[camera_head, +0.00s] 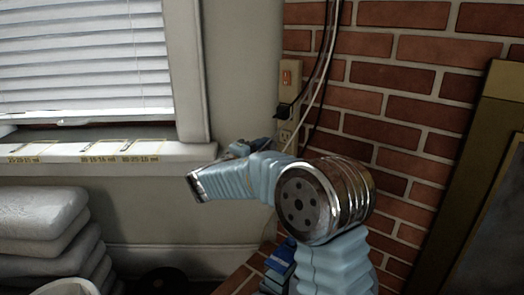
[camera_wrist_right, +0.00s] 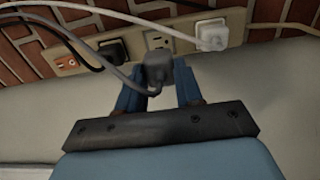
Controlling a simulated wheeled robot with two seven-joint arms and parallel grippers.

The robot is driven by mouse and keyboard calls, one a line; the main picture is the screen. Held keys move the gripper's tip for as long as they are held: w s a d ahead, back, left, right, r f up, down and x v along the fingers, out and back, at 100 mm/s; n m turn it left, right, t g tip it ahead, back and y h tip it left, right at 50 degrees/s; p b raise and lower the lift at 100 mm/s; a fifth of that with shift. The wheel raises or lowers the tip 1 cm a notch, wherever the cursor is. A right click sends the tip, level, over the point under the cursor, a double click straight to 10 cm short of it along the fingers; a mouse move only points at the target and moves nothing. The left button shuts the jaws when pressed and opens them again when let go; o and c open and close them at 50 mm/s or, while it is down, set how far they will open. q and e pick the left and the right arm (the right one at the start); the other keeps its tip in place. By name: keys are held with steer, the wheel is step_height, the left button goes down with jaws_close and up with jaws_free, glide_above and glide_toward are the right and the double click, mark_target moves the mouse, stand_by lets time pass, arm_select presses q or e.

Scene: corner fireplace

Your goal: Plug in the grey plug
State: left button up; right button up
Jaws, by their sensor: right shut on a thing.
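The grey plug (camera_wrist_right: 157,66) sits between the blue fingers of my right gripper (camera_wrist_right: 166,75), which is shut on it; its grey cord curves off to the left. Just beyond the plug in the right wrist view is a free socket on the beige power strip (camera_wrist_right: 185,48). I cannot tell whether plug and socket touch. In the head view the strip (camera_head: 290,75) stands upright at the wall corner, but the grey plug cannot be made out. My right arm partly hides the right gripper there. My left gripper is not in view.
A black plug (camera_wrist_right: 112,50) and a white plug (camera_wrist_right: 212,35) occupy other sockets, beside an orange switch (camera_wrist_right: 66,62). Cables hang along the brick wall (camera_head: 405,75). A window sill (camera_head: 185,152) and stacked cushions (camera_head: 40,225) are at left; a framed panel (camera_head: 470,180) is at right.

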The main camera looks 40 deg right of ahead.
mark_target(275, 142)
steer(key=shift+p+x, duration=0.8)
steer(key=shift+x, duration=2)
steer(key=shift+b, duration=0.95)
steer(key=shift+w+d, duration=0.15)
steer(key=shift+d, duration=0.4)
stand_by(0.4)
steer(key=o, duration=1.1)
steer(key=shift+c, duration=0.2)
steer(key=shift+a+f, duration=0.1)
steer(key=shift+a, duration=0.15)
steer(key=v, duration=1.3)
steer(key=shift+b, duration=0.35)
steer(key=shift+a, duration=0.15)
